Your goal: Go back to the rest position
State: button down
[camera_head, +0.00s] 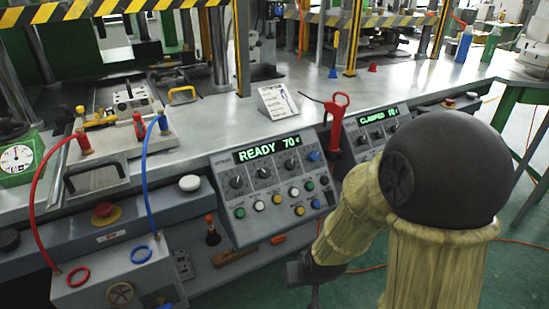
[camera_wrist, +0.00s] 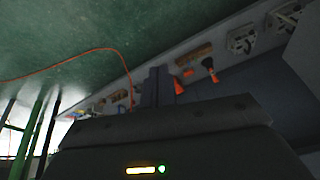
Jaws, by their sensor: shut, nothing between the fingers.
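My arm, in tan ribbed sleeves with a dark round joint, stands at the right front of the head view. My gripper (camera_head: 313,285) is low at the front edge of the workstation, partly cut off by the bottom of the picture. In the wrist view my gripper (camera_wrist: 157,88) shows as dark fingers close together, with nothing between them. It is apart from the control panel (camera_head: 270,178), which reads READY 70.
A second panel (camera_head: 377,125) reads CLAMPED. A red-handled tool (camera_head: 335,118) stands between the panels. Red and blue hoses rise at the left. A lower shelf holds a wooden-handled tool (camera_head: 235,257). An orange cable (camera_wrist: 75,62) lies on the green floor.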

jog(key=s+d+r+m+g+h, duration=0.2)
jog(key=s+d+r, duration=0.35)
jog(key=d, duration=0.35)
jog(key=w+p+v, duration=0.2)
jog(key=p+v, duration=1)
jog(key=w+d+r+p+v, duration=0.1)
jog(key=w+p+v, duration=0.2)
jog(key=p+v, duration=0.9)
jog(key=w+p+v, duration=0.2)
jog(key=p+v, duration=1.1)
jog(key=shift+w+r+p, duration=0.4)
jog(key=shift+w, duration=0.1)
jog(key=shift+a, duration=0.1)
